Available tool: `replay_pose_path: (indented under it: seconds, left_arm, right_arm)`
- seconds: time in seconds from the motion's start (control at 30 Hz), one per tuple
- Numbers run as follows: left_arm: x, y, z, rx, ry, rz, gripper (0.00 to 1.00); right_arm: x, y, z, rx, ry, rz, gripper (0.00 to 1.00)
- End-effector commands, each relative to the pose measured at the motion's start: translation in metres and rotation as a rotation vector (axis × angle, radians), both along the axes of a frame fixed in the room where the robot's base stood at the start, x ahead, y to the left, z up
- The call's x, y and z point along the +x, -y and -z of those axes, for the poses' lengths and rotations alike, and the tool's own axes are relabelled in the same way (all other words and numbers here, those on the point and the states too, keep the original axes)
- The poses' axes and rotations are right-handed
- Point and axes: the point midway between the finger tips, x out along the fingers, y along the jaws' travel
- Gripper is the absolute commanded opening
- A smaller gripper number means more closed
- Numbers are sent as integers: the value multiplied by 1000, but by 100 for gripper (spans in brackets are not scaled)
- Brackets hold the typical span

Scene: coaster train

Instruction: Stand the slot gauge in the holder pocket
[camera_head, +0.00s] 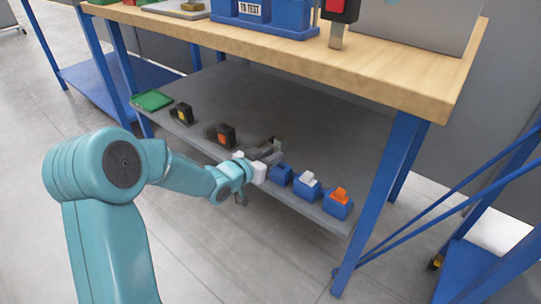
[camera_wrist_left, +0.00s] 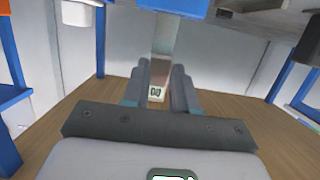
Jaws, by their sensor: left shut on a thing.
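My left gripper (camera_head: 268,158) reaches in over the front part of the grey lower shelf. In the left wrist view its fingers (camera_wrist_left: 160,90) are shut on a narrow grey-brown piece with a small white label (camera_wrist_left: 157,92), which looks like the slot gauge. In the head view the held piece is mostly hidden by the gripper. A small blue holder (camera_head: 282,174) stands just right of the gripper, and I see no insert standing in it. A blue body (camera_wrist_left: 150,18) fills the top middle of the wrist view, beyond the fingertips. My right gripper is not in view.
Two more blue holders stand to the right, one with a white piece (camera_head: 308,179), one with an orange piece (camera_head: 340,195). Black blocks (camera_head: 222,135) and a green tray (camera_head: 152,101) lie left. The wooden tabletop (camera_head: 290,58) overhangs the shelf; a blue leg (camera_head: 378,200) stands right.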

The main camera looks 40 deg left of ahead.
Motion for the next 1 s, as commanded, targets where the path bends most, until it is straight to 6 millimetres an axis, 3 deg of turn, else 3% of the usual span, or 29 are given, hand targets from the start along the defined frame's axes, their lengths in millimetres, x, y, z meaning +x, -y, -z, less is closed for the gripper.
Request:
replay_pose_path:
  seconds: [1.0]
  left_arm:
    - [0, 0, 24, 0, 4, 0, 0]
  right_arm:
    - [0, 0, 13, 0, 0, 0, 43]
